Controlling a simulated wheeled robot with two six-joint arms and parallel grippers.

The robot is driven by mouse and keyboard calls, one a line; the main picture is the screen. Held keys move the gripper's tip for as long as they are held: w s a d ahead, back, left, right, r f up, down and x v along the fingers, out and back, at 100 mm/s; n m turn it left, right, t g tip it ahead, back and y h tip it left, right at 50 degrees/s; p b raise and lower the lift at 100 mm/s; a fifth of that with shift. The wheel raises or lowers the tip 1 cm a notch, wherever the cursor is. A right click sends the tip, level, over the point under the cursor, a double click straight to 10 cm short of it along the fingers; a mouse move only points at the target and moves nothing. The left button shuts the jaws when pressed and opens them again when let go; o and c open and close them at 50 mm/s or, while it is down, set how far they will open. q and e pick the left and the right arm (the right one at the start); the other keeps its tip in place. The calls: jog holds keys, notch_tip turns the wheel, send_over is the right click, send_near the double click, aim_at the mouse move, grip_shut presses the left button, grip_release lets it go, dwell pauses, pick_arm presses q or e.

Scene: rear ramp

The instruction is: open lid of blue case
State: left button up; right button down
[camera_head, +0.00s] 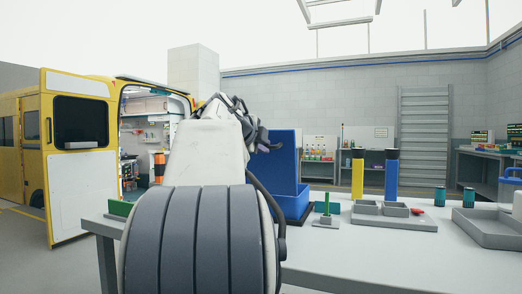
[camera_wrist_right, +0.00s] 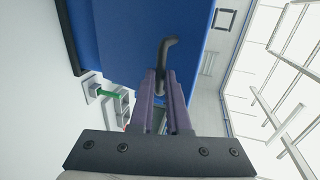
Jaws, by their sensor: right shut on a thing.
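The blue case (camera_head: 296,208) stands on the grey table, partly hidden behind my right arm. Its blue lid (camera_head: 285,160) is raised and stands about upright above the case's back part. My right gripper (camera_head: 268,142) is at the lid's upper left side in the head view. In the right wrist view my right gripper (camera_wrist_right: 166,82) has its purple-grey fingers shut on a dark bent handle (camera_wrist_right: 169,48) in front of the blue lid (camera_wrist_right: 130,35). The case's inside is mostly hidden. My left gripper is not in view.
On the table (camera_head: 350,255) stand a yellow cylinder (camera_head: 357,178), a blue cylinder (camera_head: 391,178), a small green peg on a base (camera_head: 326,210), grey trays (camera_head: 395,218) and teal cans (camera_head: 440,197). A yellow van (camera_head: 80,150) is at the left. The table's front is clear.

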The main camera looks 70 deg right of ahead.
jog(key=shift+w+d+f, duration=0.1)
jog(key=shift+d+f, duration=0.1)
jog(key=shift+f, duration=0.35)
jog(key=c, duration=0.9)
grip_release()
jog(key=shift+d, duration=0.1)
jog(key=v, duration=1)
jog(key=shift+a+r+b, duration=0.25)
jog(key=shift+a+b, duration=0.05)
